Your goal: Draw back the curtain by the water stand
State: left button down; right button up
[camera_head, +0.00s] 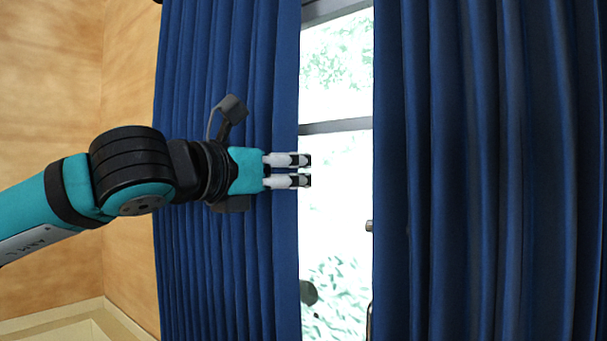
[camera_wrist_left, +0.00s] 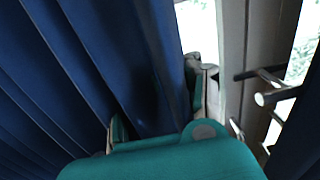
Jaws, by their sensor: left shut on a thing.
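Two blue curtains hang before a bright window. The left curtain (camera_head: 235,80) is gathered in folds on the left, and the right curtain (camera_head: 490,170) covers the right side. My left gripper (camera_head: 308,170) is at the inner edge of the left curtain, its fingers close together and shut on that edge. In the left wrist view the left curtain (camera_wrist_left: 75,65) runs between the fingers of the gripper (camera_wrist_left: 160,115). The hold itself is partly hidden by the teal gripper body. No water stand shows. My right gripper is not in view.
The window (camera_head: 335,230) shows as a strip between the curtains, with a crossbar. A handle (camera_head: 369,226) sits by the right curtain's edge, and metal bars (camera_wrist_left: 265,90) show in the left wrist view. A plywood wall (camera_head: 60,80) is at the left.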

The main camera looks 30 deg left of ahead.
pick_arm(q)
jog(key=w+a+p, duration=0.1)
jog(key=w+a, duration=0.1)
jog(key=a, duration=2)
jog(key=shift+f, duration=0.35)
jog(key=c, duration=1.6)
grip_release()
jog(key=shift+s, duration=0.1)
jog(key=shift+c, duration=0.2)
jog(key=o, duration=0.7)
jog(key=shift+s+a+r, duration=0.2)
jog(key=shift+s+a, duration=0.25)
jog(key=shift+s, duration=0.3)
jog(key=shift+o, duration=1.1)
jog(key=shift+s, duration=0.1)
jog(key=s, duration=1.1)
jog(key=shift+s+a, duration=0.25)
jog(key=shift+s, duration=0.05)
jog(key=shift+r, duration=0.1)
